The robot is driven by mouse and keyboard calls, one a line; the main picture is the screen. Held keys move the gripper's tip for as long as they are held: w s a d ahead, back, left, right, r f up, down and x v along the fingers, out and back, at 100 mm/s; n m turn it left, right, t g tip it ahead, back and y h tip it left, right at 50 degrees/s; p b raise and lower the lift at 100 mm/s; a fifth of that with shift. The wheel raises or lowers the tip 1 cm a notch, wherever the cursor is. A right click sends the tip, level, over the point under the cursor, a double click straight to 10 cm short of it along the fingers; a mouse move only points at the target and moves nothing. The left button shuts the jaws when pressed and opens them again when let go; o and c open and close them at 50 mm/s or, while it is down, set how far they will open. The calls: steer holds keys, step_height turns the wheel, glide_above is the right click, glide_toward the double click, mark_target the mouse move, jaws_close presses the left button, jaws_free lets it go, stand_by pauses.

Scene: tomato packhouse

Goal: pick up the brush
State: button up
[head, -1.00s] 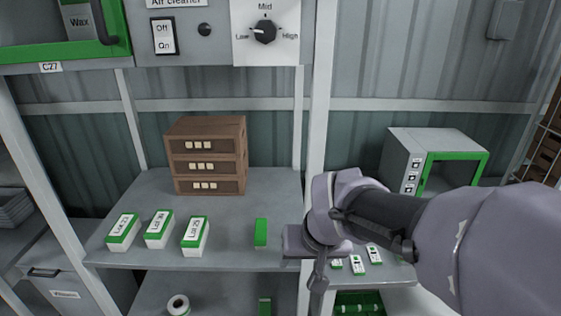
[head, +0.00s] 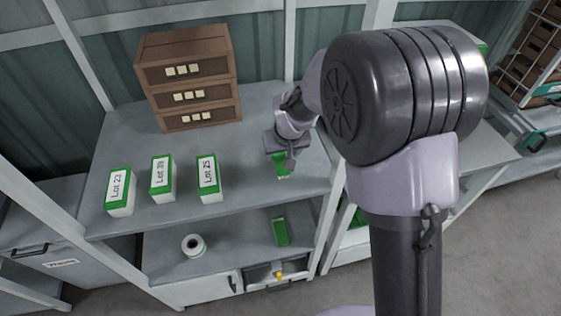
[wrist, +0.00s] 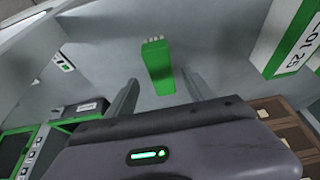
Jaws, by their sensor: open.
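A green block with a row of pale tufts at one end, which looks like the brush (wrist: 158,68), lies on the upper shelf. In the wrist view it shows beyond and between my two fingers, apart from both. In the head view the brush (head: 282,166) is partly hidden under my gripper (head: 287,152). My gripper also shows in the wrist view (wrist: 160,84), open and empty, with a finger to each side of the brush. I cannot tell how far above the shelf the fingertips are.
White-and-green lot boxes, including Lot 25 (head: 208,180), stand left of my gripper on the shelf (head: 240,190). A brown drawer unit (head: 190,80) stands behind them. A tape roll (head: 194,245) and another green block (head: 281,231) lie on the lower shelf. A rack post stands to the right.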

mark_target(280, 156)
steer(key=b+x, duration=0.1)
steer(key=x, duration=0.3)
steer(key=shift+w+a+f, duration=0.2)
steer(key=shift+w, duration=0.1)
steer(key=shift+r, duration=0.1)
steer(key=shift+s, duration=0.1)
steer(key=shift+f+b, duration=0.3)
steer(key=shift+b, duration=0.05)
jaws_close()
steer(key=shift+r+p, duration=0.4)
steer(key=shift+p, duration=0.1)
step_height(280, 156, up, 10)
steer(key=p, duration=0.2)
steer(key=shift+f+p, duration=0.1)
steer(key=shift+p, duration=0.2)
